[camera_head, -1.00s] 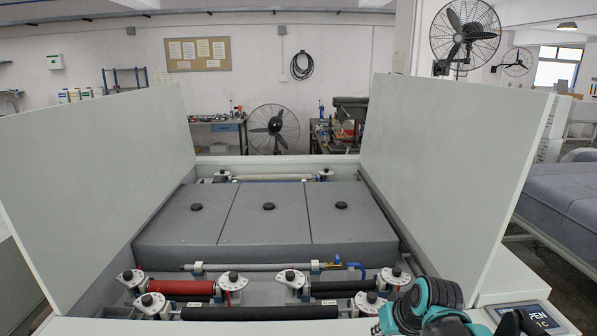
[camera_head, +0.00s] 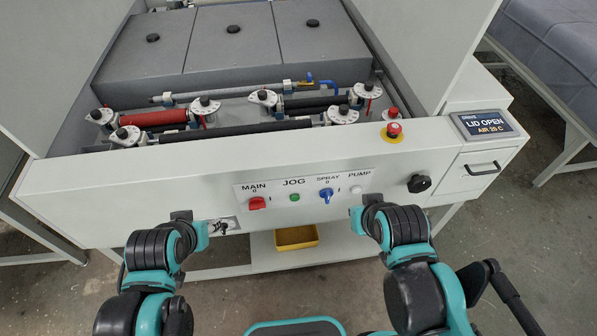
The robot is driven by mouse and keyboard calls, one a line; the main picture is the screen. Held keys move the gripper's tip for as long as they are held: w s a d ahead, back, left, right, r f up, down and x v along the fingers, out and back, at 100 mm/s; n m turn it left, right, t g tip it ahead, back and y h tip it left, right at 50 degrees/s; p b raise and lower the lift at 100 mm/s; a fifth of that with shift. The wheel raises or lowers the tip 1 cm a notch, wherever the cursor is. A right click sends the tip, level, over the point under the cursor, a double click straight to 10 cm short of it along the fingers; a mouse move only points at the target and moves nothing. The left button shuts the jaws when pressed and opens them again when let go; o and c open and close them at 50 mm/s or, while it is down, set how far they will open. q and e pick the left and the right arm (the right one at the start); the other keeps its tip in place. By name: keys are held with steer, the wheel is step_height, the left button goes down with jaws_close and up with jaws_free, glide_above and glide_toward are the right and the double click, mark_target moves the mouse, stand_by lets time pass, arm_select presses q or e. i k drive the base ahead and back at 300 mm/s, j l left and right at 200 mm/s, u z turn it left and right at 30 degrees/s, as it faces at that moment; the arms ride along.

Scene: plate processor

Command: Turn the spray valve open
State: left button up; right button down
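A spray bar (camera_head: 230,90) runs across the machine's front bay, in front of the grey covers. A small brass-coloured valve fitting (camera_head: 287,85) sits near its right end, beside a blue hose (camera_head: 324,83). The front panel has a blue knob labelled SPRAY (camera_head: 326,195). My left gripper (camera_head: 183,216) is in front of the panel's left part, left of the red MAIN knob (camera_head: 257,203). My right gripper (camera_head: 357,217) is just right of and below the SPRAY knob, below the PUMP button. Neither visibly holds anything; their fingers are too small to read.
A red emergency button (camera_head: 394,130) and a LID OPEN display (camera_head: 487,124) are at right. A black knob (camera_head: 419,184) is on the front panel. A yellow bin (camera_head: 297,238) sits below.

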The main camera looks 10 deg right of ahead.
mark_target(326, 193)
steer(key=k+j+z, duration=0.1)
steer(key=k+z, duration=0.15)
steer(key=k, duration=0.2)
steer(key=k+z, duration=0.3)
steer(key=k, duration=0.15)
